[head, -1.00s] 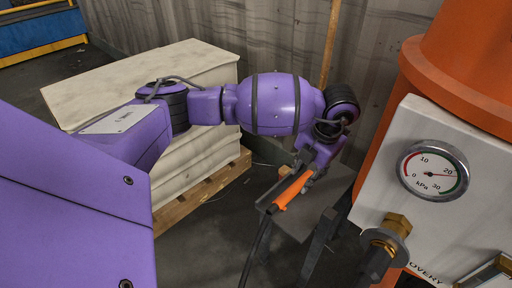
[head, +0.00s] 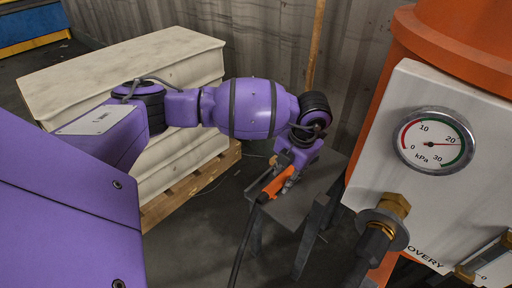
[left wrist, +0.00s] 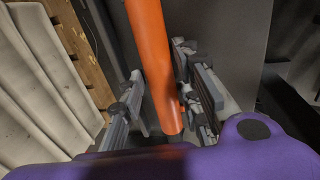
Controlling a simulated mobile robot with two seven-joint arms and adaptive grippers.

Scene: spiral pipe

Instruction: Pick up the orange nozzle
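The orange nozzle (head: 275,184) lies on a small dark grey stand (head: 309,196), with a black hose running from its near end down to the floor. My left gripper (head: 286,178) is down at the nozzle and partly covers it in the head view. In the left wrist view the nozzle (left wrist: 152,55) runs between the two fingers of my left gripper (left wrist: 160,85). The fingers are apart, with a gap visible on the left side; the right finger is very near or touching the nozzle. My right gripper is not in view.
An orange tank (head: 450,45) with a white gauge panel (head: 375,150) and brass fittings stands close on the right. A pale stacked block (head: 130,70) on a wooden pallet (head: 190,185) is at the left. A corrugated wall is behind.

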